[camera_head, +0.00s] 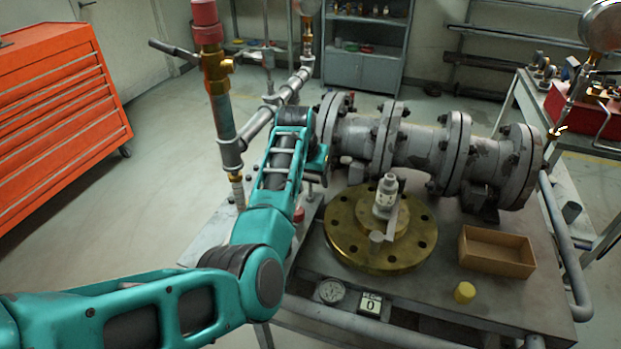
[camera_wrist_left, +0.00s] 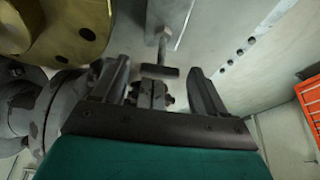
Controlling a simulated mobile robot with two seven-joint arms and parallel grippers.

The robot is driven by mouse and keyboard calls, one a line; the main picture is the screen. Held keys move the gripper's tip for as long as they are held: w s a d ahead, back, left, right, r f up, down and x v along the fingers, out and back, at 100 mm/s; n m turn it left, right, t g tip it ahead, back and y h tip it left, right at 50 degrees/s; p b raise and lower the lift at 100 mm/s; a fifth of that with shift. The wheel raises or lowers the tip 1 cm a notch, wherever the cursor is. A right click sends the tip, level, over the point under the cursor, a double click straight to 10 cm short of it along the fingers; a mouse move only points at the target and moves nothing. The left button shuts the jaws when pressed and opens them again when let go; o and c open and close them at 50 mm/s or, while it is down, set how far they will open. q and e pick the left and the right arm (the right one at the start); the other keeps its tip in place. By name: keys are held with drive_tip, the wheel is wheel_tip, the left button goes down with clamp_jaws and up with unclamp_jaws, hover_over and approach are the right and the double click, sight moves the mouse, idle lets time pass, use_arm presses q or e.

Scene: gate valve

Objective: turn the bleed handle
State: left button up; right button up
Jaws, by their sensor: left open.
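In the left wrist view, a small dark T-shaped bar (camera_wrist_left: 160,71) on a thin metal stem, which looks like the bleed handle, shows in the gap between my left gripper's fingers. My left gripper (camera_wrist_left: 159,80) is open, with one finger to each side of the bar; contact cannot be told. Just below the bar is a grey metal fitting (camera_wrist_left: 152,95). In the head view my teal left arm reaches to the left end of the grey flanged valve body (camera_head: 405,145); it hides the fingertips and the bar. My right gripper is not in view.
A brass flange (camera_head: 346,240) with a silver fitting lies on the bench in front of the valve body. A cardboard box (camera_head: 497,251) and a yellow cap (camera_head: 465,292) are to its right. A vertical pipe (camera_head: 222,115) with a red top stands left. An orange tool cabinet (camera_head: 55,115) is further left.

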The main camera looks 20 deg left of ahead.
use_arm(q)
drive_tip(key=shift+x, duration=1)
drive_tip(key=c, duration=1.1)
